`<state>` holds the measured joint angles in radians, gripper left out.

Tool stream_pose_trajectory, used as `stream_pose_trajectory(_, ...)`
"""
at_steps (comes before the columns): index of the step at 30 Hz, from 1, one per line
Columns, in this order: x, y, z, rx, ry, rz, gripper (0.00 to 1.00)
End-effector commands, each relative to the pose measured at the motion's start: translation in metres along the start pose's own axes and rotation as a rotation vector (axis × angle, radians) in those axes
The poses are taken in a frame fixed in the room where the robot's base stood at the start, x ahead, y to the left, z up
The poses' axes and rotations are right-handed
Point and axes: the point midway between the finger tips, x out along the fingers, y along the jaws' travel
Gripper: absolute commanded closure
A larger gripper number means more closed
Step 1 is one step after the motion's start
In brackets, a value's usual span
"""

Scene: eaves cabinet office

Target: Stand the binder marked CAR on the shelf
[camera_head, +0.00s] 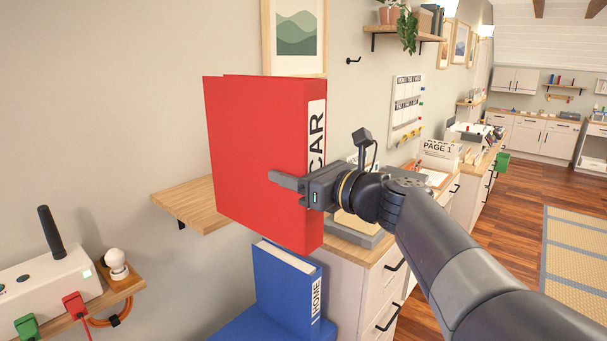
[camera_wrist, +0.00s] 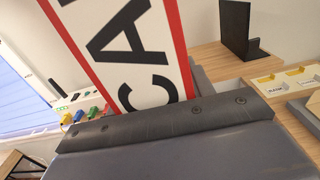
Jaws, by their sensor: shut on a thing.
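The red binder (camera_head: 255,150) has a white spine label reading CAR. It is upright in my gripper (camera_head: 290,183), which is shut on it near the spine. In the wrist view the binder's CAR label (camera_wrist: 135,50) fills the upper middle, above the dark gripper body. A wooden wall shelf (camera_head: 185,201) shows behind and left of the binder, partly hidden by it. I cannot tell whether the binder touches this shelf. A blue binder marked HOME (camera_head: 287,285) stands below the red one, on a blue surface.
A low wooden ledge (camera_head: 128,284) at the left carries a white box (camera_head: 45,290) with a dark antenna and a red plug. Cabinets with a wooden counter (camera_head: 375,255) run along the wall at right. A framed picture (camera_head: 295,35) hangs above the binder. Wooden floor is open at right.

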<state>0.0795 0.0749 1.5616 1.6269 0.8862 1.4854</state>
Motion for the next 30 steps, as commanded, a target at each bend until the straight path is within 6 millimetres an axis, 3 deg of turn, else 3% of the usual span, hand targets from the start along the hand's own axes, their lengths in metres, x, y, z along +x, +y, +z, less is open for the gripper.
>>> stream_pose_trajectory(30, 0.094, 0.001, 0.003, -0.001, -0.004, 0.002, 0.97)
